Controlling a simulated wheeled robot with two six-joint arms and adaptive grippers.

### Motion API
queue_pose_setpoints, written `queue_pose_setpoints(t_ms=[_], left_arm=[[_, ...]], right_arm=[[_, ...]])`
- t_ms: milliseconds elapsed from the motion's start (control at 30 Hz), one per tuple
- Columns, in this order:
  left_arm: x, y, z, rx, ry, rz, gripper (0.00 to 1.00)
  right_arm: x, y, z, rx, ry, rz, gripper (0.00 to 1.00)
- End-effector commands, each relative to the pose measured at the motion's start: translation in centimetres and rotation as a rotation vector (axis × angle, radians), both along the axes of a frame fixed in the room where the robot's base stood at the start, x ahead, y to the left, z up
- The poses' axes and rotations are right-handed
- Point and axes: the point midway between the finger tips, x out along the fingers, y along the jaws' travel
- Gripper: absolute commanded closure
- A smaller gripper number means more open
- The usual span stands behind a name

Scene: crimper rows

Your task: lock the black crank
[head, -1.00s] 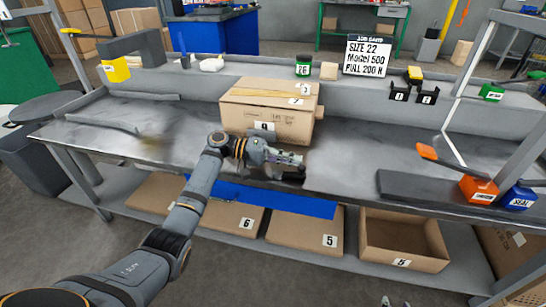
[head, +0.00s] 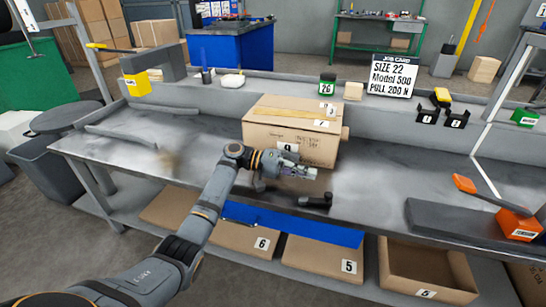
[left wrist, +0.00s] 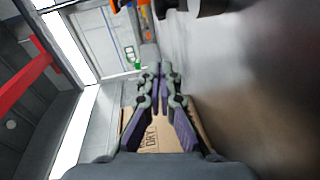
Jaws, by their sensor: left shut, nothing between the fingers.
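The black crank (head: 316,201) is at the front edge of the bench in the head view, low and roughly level, its handle end toward the right. My left gripper (head: 312,172) is above and behind it, over the bench top in front of the carton. The gripper is shut and empty, apart from the crank in the picture. In the left wrist view the shut fingertips (left wrist: 161,70) meet at the middle. A dark shape at the top of that view may be the crank; I cannot tell. My right gripper is not in view.
A closed carton (head: 292,135) stands on the bench (head: 210,150) just behind my left gripper. An orange block (head: 517,224) with a lever and a dark grey slab (head: 450,222) are at the right. A job card (head: 392,75) stands at the back. The left bench top is mostly clear.

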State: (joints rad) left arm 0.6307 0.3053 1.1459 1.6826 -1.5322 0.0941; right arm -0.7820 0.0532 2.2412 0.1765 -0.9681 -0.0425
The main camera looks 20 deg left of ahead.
Motion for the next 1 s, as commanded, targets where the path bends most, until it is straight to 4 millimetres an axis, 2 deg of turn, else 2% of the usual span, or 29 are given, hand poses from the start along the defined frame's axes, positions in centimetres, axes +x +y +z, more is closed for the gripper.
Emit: queue_pose_setpoints(t_ms=[33, 200, 400, 567, 1000], left_arm=[[0.1, 1.8, 0.3, 0.008, 0.003, 0.006, 1.00], [0.2, 5.6, 0.7, 0.005, 0.003, 0.006, 1.00], [0.2, 8.4, 1.0, 0.004, 0.002, 0.005, 1.00], [0.1, 9.1, 1.1, 0.003, 0.002, 0.003, 1.00], [0.1, 9.1, 1.1, 0.003, 0.002, 0.003, 1.00]], right_arm=[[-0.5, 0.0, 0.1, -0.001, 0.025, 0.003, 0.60], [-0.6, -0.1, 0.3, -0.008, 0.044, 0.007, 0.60], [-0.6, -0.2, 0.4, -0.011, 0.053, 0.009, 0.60], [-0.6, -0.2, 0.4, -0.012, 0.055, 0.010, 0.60], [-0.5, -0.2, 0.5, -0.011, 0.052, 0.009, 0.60]])
